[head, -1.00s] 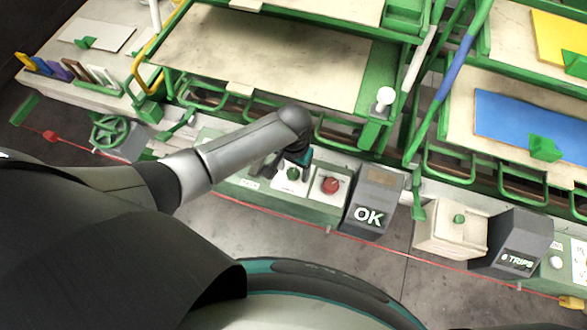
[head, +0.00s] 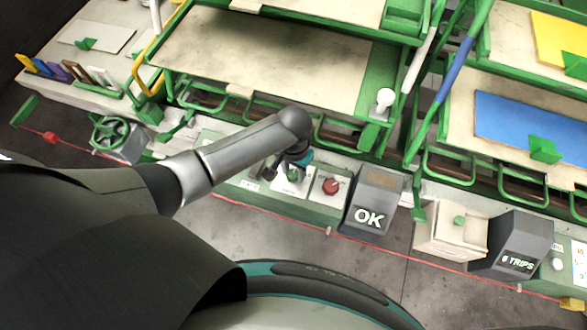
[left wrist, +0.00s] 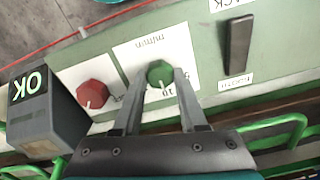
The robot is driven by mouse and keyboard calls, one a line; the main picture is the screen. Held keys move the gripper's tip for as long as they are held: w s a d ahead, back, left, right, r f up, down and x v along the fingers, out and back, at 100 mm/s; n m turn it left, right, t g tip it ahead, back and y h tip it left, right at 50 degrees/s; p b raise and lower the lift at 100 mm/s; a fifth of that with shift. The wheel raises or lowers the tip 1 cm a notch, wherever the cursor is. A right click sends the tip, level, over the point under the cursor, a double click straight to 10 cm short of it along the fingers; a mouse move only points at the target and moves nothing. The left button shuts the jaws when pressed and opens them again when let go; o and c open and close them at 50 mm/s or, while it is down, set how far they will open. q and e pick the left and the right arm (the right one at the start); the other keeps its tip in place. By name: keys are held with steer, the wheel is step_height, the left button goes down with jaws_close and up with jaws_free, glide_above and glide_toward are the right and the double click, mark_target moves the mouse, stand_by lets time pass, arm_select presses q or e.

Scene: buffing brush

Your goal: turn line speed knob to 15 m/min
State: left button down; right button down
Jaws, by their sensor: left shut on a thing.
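The green line speed knob (head: 294,175) sits on a white plate on the green control panel. In the left wrist view, the knob (left wrist: 160,72) shows a white pointer line on its lower part, and the plate reads "m/min" upside down. The small scale numbers are partly hidden by my fingers, so I cannot read the setting. My left gripper (left wrist: 161,78) has its fingertips on either side of the knob and is shut on it. In the head view, my left gripper (head: 284,172) partly covers the knob. My right gripper is not in view.
A red knob (head: 331,186) sits beside the green one. A dark box reading "OK" (head: 368,217) stands to its right. A black switch (left wrist: 238,43) is on the panel's other side. A red cord runs along the panel's front. Green rack bars stand behind.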

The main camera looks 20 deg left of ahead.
arm_select(q)
steer(key=shift+m, duration=0.3)
steer(key=shift+r+m+p, duration=0.1)
steer(key=shift+m+p, duration=0.75)
steer(key=shift+m, duration=0.05)
steer(key=m+p, duration=0.1)
steer(key=m, duration=0.1)
steer(key=shift+m, duration=0.4)
steer(key=m+p, duration=0.1)
steer(key=m, duration=0.2)
steer(key=shift+s+m, duration=0.1)
steer(key=shift+m, duration=1.7)
steer(key=shift+p, duration=0.3)
steer(key=shift+c, duration=2.3)
jaws_free()
